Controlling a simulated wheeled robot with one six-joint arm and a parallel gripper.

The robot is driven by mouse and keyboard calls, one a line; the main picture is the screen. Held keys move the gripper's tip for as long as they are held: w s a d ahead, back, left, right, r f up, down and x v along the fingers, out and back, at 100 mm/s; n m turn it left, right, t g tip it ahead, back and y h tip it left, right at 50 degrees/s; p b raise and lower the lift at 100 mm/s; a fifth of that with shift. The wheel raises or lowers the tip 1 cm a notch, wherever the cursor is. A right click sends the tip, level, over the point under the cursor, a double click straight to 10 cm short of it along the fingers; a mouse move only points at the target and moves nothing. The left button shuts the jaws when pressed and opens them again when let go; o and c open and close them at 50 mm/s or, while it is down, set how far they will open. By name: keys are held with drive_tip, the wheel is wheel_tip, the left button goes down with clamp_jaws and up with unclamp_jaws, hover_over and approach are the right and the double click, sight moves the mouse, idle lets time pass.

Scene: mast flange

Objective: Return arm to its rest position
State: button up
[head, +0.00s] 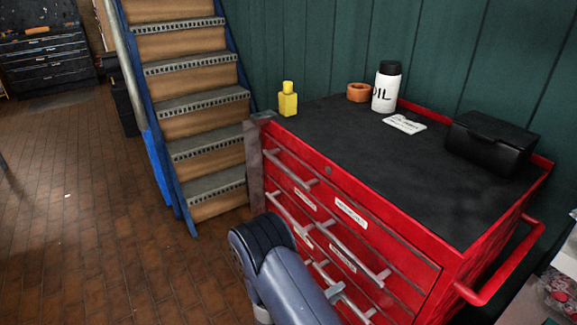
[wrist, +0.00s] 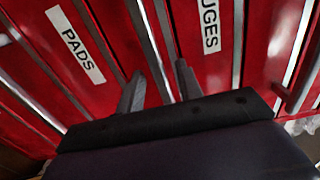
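In the head view my blue-grey arm reaches in front of the red cabinet (head: 420,255), at the bottom centre. The arm hides part of the lower drawers, and the gripper is not clearly visible there.
On the cabinet's black top stand a yellow bottle (head: 288,100), an orange ring (head: 358,92), a white OIL bottle (head: 385,90), a paper card (head: 404,124) and a black case (head: 490,142). Stairs (head: 195,110) rise at the left. The brick floor (head: 80,210) is mostly clear.

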drive_tip(key=shift+x, duration=0.9)
drive_tip(key=shift+s+a, duration=0.15)
drive_tip(key=shift+a, duration=0.05)
drive_tip(key=shift+v, duration=7.2)
drive_tip(key=s+d+r+m+b, duration=0.2)
drive_tip(key=s+m+b, duration=0.5)
drive_tip(key=m, duration=1)
drive_tip(key=shift+m+b, duration=0.4)
drive_tip(key=shift+b, duration=0.1)
drive_tip(key=shift+d, duration=0.15)
